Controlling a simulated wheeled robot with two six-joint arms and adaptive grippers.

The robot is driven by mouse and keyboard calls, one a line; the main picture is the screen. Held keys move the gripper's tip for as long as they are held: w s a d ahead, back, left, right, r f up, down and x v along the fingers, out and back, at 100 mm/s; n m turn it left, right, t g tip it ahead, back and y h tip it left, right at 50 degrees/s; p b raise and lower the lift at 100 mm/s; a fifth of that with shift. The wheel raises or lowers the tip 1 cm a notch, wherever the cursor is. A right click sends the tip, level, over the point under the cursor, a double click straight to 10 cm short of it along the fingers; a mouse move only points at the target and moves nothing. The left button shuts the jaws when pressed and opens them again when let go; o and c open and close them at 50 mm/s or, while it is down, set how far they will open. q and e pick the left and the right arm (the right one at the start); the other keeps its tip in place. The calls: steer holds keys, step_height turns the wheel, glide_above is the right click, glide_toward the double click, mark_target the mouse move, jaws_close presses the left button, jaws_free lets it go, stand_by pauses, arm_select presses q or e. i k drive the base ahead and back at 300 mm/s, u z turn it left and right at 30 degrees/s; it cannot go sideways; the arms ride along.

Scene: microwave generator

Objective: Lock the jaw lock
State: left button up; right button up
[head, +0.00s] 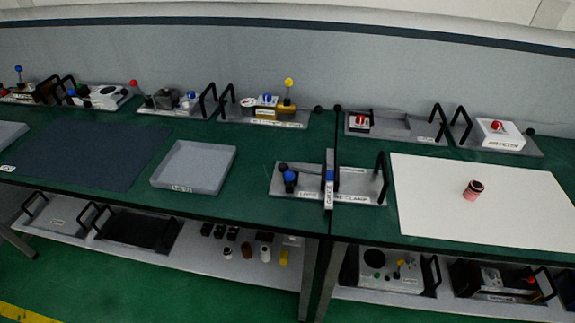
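No gripper of mine is in view. I cannot tell for sure which device is the jaw lock, as most labels are too small to read. A grey plate fixture (362,188) sits at the front edge of the green tables, across the seam between them. It carries a blue knob (289,177), a black knob (283,168) and a black handle (380,177). A narrow upright pale strip (329,195) with a blue patch crosses its middle. Its lettering is only partly legible, and I cannot tell whether anything on it is locked.
Several lever and button fixtures line the back, including one with a yellow-knobbed lever (289,84) and a white box with a red button (500,135). A grey tray (194,166), a dark mat (85,155) and a white board (490,222) with a red cylinder (473,190) lie in front.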

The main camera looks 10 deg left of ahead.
mark_target(289, 176)
steer(key=z, duration=1.15)
steer(key=k, duration=0.6)
steer(key=z, duration=0.1)
